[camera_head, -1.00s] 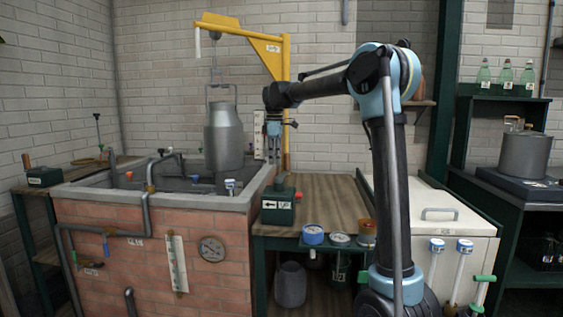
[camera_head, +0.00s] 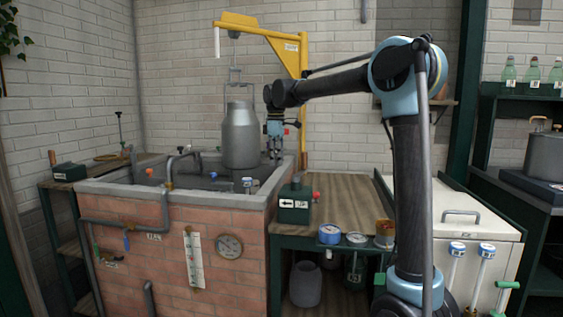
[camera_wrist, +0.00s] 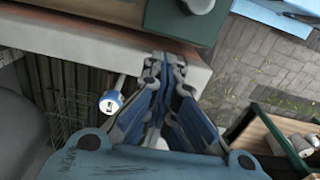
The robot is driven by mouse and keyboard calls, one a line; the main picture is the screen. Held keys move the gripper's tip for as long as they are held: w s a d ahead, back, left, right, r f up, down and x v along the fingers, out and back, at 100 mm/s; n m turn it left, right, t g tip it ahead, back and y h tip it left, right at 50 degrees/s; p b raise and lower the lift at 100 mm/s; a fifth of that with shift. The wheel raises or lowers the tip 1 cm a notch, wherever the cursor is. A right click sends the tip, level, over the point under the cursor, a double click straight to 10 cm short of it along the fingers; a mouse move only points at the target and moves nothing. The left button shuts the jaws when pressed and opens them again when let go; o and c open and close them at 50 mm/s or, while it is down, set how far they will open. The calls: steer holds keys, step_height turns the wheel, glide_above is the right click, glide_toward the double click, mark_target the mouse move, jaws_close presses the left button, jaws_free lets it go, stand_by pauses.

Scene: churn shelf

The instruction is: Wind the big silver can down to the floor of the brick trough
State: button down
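The big silver can (camera_head: 240,137) hangs upright by its bail from the yellow crane arm (camera_head: 262,31) over the brick trough (camera_head: 167,248). Its base shows inside the outline of the trough opening; its height above the floor cannot be told. In the wrist view, a grey rounded surface at the left edge (camera_wrist: 15,135) looks like the can's side. My gripper (camera_head: 275,148) points down just right of the can, near the trough's right rim. In the wrist view, my gripper's fingers (camera_wrist: 160,65) are close together with nothing visible between them.
A green box with an arrow label (camera_head: 293,203) stands on the wooden bench (camera_head: 345,198) right of the trough. Pipes and taps line the trough rim. A white chest (camera_head: 460,205) stands farther right. A blue-capped fitting (camera_wrist: 111,102) shows beside my fingers.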

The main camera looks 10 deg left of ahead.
steer(key=shift+s+a, duration=0.2)
steer(key=shift+s, duration=0.25)
steer(key=c, duration=1.9)
jaws_free()
